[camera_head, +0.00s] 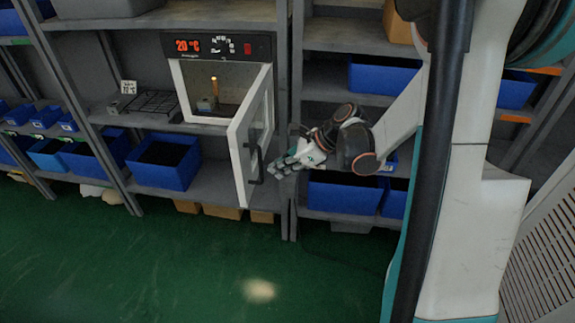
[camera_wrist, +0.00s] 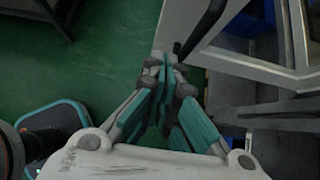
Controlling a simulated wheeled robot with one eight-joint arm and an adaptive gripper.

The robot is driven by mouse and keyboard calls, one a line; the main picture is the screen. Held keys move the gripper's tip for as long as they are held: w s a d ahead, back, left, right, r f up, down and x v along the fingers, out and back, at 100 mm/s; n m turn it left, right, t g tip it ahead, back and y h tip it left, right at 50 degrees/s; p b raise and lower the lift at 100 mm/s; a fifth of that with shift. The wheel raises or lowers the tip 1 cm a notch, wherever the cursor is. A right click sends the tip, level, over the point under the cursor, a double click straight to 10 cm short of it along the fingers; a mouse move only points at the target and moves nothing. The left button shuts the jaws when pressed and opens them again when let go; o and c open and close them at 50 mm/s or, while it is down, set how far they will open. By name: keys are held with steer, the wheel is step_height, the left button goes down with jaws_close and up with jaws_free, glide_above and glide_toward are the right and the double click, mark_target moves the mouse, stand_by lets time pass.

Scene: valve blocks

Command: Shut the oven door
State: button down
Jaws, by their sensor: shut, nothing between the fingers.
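The oven (camera_head: 223,47) stands on a shelf, with a black panel reading 20 °C. Its white-framed glass door (camera_head: 238,164) stands open, swung out toward the front from the right side of the oven. A dark handle (camera_head: 256,165) runs upright on the door's outer face. My gripper (camera_head: 277,172) is shut and empty, just right of the door near the handle; whether it touches the door cannot be told. In the wrist view my gripper (camera_wrist: 165,62) has its fingertips together close to the door frame (camera_wrist: 258,66), with the dark handle (camera_wrist: 203,25) just beyond.
A block with a yellow-tipped rod (camera_head: 210,97) is inside the oven. A black wire rack (camera_head: 151,103) lies on the shelf to its left. Blue bins (camera_head: 163,176) fill shelves on both sides. A shelf post (camera_head: 290,215) is close behind my gripper. The green floor (camera_head: 180,270) in front is clear.

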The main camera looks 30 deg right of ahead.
mark_target(260, 175)
steer(key=w+a+f, duration=0.1)
steer(key=w+a+f+b, duration=0.1)
steer(key=a, duration=0.1)
steer(key=w+a+f, duration=0.1)
steer(key=a, duration=0.1)
steer(key=shift+w, duration=0.15)
steer(key=shift+w+a, duration=0.4)
